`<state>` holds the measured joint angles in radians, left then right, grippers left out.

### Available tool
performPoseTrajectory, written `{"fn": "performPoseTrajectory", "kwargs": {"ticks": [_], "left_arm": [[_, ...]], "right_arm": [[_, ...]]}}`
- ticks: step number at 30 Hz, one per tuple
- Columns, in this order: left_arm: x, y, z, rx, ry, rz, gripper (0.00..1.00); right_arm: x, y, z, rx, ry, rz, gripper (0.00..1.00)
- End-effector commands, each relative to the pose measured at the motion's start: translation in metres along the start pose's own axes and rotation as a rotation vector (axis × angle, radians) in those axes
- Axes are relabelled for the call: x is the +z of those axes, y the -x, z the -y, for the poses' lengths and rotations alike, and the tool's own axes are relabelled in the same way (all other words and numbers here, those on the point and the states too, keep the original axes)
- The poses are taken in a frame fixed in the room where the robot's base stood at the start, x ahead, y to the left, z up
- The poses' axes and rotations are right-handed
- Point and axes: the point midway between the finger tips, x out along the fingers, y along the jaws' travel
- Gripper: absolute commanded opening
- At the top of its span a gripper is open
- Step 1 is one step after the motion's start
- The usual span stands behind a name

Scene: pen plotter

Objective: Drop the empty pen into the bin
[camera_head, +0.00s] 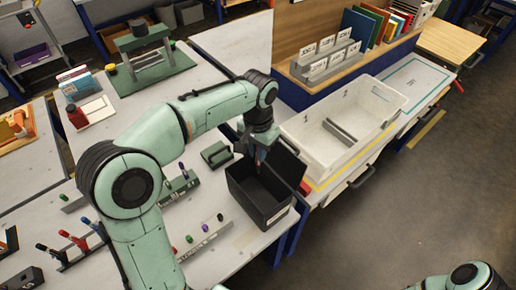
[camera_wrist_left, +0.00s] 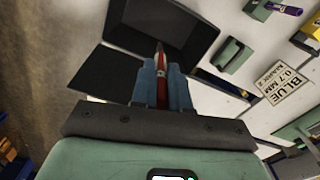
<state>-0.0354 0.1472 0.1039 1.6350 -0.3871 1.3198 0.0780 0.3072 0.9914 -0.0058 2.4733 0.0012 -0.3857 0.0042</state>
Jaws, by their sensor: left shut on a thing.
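The black bin (camera_head: 277,214) stands open at the table's right edge in the head view, with a pale label on its front. My left gripper (camera_head: 259,158) is over the bin's back part, pointing down. In the left wrist view my left gripper (camera_wrist_left: 161,72) is shut on a slim red pen (camera_wrist_left: 161,93) with a pale band and a pointed end. The pen end points toward the dark bin (camera_wrist_left: 165,22) in that view. The pen is mostly hidden in the head view. I cannot tell how far its tip is from the bin floor. My right gripper is out of view.
A large white tray (camera_head: 368,104) stands right of the bin. Pen racks with coloured pens (camera_head: 78,240) and a small green block (camera_head: 216,154) lie on the table to the left. A plotter-like green device (camera_head: 150,62) is farther back.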

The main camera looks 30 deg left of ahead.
Motion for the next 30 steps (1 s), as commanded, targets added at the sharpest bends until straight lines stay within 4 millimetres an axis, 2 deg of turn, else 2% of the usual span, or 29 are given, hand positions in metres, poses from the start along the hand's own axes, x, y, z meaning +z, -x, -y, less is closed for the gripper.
{"fn": "performPoseTrajectory", "kwargs": {"ticks": [1,9,30], "left_arm": [[0.002,-0.01,0.0,0.0,0.0,0.006,0.0],[0.003,-0.044,0.0,0.0,0.0,0.007,0.0],[0.002,-0.125,0.0,0.0,0.001,0.005,0.0]], "right_arm": [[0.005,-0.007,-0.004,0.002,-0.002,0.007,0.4],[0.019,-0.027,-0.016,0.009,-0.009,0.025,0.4],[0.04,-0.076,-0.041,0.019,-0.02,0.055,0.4]]}}
